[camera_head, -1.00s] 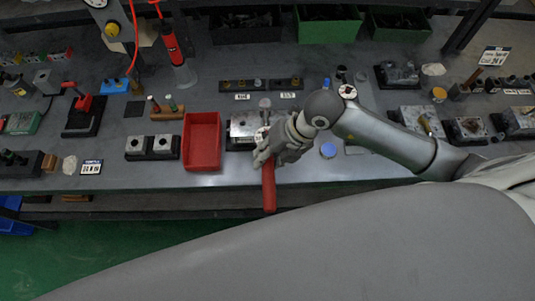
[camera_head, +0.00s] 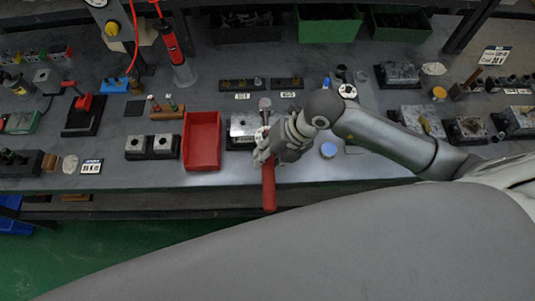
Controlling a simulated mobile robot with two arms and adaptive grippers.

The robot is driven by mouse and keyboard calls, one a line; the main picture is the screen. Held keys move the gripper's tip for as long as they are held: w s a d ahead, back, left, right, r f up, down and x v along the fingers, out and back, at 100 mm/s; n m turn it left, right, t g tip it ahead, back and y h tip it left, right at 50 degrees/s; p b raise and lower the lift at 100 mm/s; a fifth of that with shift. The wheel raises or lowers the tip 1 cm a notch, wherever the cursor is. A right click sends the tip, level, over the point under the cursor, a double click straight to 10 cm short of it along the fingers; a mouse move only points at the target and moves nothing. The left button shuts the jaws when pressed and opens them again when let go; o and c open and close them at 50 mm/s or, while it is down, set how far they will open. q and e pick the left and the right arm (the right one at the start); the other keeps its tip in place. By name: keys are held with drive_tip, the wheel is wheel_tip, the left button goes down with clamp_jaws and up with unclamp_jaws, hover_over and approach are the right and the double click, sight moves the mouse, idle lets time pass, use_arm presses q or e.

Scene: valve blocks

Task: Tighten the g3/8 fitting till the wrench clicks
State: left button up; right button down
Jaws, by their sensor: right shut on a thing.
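My right gripper (camera_head: 268,154) is shut on the red handle of the wrench (camera_head: 269,190), which points toward the bench's front edge. The wrench's far end reaches up to the valve block (camera_head: 242,124), a light metal block on a dark base just beyond the gripper. A grey round-topped part (camera_head: 264,103) stands at the back of the block. The gripper hides the near right side of the block, so I cannot see how the wrench head sits on the fitting. My left gripper is not in view.
An empty red tray (camera_head: 187,150) stands just left of the block. Labelled racks of fittings (camera_head: 262,84) lie behind. A blue round cap (camera_head: 328,150) lies right of the gripper. The bench front is mostly clear.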

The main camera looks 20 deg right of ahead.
drive_tip(key=shift+f+b, duration=1.55)
drive_tip(key=shift+f, duration=0.45)
drive_tip(key=shift+a, duration=0.15)
drive_tip(key=shift+w+a+m+t+p, duration=0.2)
drive_tip(key=shift+w+a+m+p, duration=0.05)
drive_tip(key=shift+a+m, duration=0.25)
drive_tip(key=shift+w+a+m+t+p, duration=0.25)
drive_tip(key=shift+a+m, duration=0.15)
drive_tip(key=shift+a, duration=0.2)
drive_tip(key=shift+w+a+m+t+h+p, duration=0.2)
drive_tip(key=shift+w+a+m, duration=0.1)
drive_tip(key=shift+a+m, duration=0.2)
drive_tip(key=shift+w+a+m+t+h+p, duration=0.1)
drive_tip(key=shift+w+a+m+h+p, duration=0.1)
drive_tip(key=shift+w+a+m, duration=0.25)
drive_tip(key=shift+s+a, duration=0.1)
drive_tip(key=shift+a, duration=0.1)
drive_tip(key=shift+w+a+m+t+h+p, duration=0.3)
drive_tip(key=shift+w+a+m+t+p, duration=0.05)
drive_tip(key=shift+w+a+m, duration=0.5)
